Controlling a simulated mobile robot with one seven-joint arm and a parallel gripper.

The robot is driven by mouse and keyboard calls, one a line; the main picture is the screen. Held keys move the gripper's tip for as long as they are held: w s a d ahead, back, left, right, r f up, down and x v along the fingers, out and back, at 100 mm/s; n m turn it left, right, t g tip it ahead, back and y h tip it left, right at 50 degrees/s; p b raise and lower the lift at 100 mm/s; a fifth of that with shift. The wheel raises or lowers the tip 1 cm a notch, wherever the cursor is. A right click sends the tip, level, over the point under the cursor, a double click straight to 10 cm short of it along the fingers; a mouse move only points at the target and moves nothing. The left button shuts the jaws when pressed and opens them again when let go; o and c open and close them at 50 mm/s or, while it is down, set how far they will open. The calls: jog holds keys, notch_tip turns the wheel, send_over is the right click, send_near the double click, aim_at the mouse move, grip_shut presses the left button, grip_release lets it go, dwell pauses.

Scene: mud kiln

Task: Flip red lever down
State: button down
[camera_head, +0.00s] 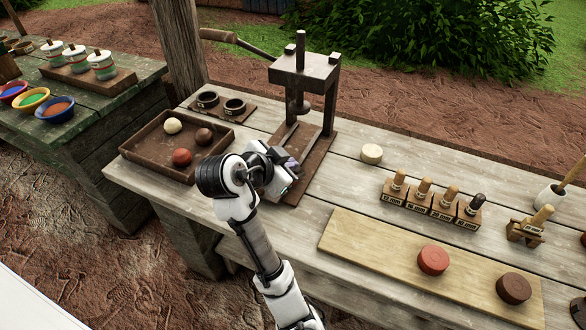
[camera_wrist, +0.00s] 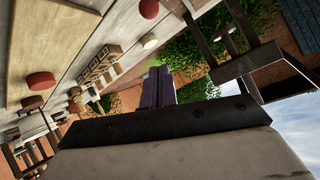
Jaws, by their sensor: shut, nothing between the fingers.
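A dark metal press (camera_head: 302,75) stands on the wooden bench. Its lever (camera_head: 240,41) reaches up and left and ends in a reddish-brown grip (camera_head: 217,35); I see no brighter red lever. My gripper (camera_head: 292,164) is low in front of the press, beside its base plate and well below the grip. In the wrist view its fingers (camera_wrist: 159,86) are together and empty. The press frame (camera_wrist: 245,65) shows tilted at the right of that view. The lever's grip cannot be made out there.
A tray (camera_head: 133,150) with several balls is left of my arm, with two small cups (camera_head: 234,106) behind it. A wooden post (camera_head: 180,45) stands near the lever grip. Stampers (camera_head: 420,190) and a board (camera_head: 350,235) with discs lie to the right.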

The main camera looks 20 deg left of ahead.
jog(key=shift+w+a+f+p, duration=0.1)
jog(key=shift+w+f+p, duration=0.3)
jog(key=shift+w+f, duration=0.65)
jog(key=shift+w+d+f+p, duration=0.1)
jog(key=shift+w+f+p, duration=0.4)
jog(key=shift+f, duration=1)
jog(key=shift+w+a+f+p, duration=0.1)
jog(key=shift+w+f+p, duration=0.15)
jog(key=shift+w+f, duration=0.9)
jog(key=shift+s+f, duration=0.1)
jog(key=shift+s, duration=0.1)
jog(key=shift+f+b, duration=0.15)
jog(key=shift+b, duration=0.15)
jog(key=shift+f+b, duration=0.15)
jog(key=shift+b, duration=0.25)
jog(key=shift+s+f+t+b, duration=0.1)
jog(key=shift+t+b, duration=0.3)
jog(key=shift+s, duration=0.1)
jog(key=shift+t+b, duration=0.3)
jog(key=shift+b, duration=0.1)
